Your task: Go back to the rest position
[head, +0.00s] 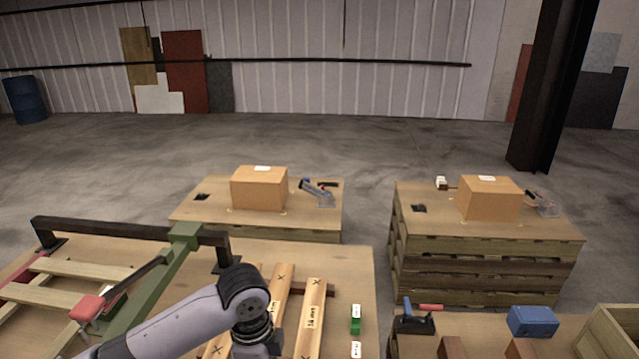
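One of my arms comes in from the lower left, so it is my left arm. It bends at a dark joint and points down past the bottom edge, so its gripper is out of the picture. My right arm and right gripper are not in view. My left arm hangs over the near left wooden table (350,275), in front of some marked wooden planks (312,312) and partly hiding them.
A green beam with a red-handled lever (90,308) and a black bar (130,228) stand at left. Cardboard boxes (259,188) (490,198) sit on two pallet tables behind. A blue box (532,321) and wooden crate (610,335) are at right. A gap separates the tables.

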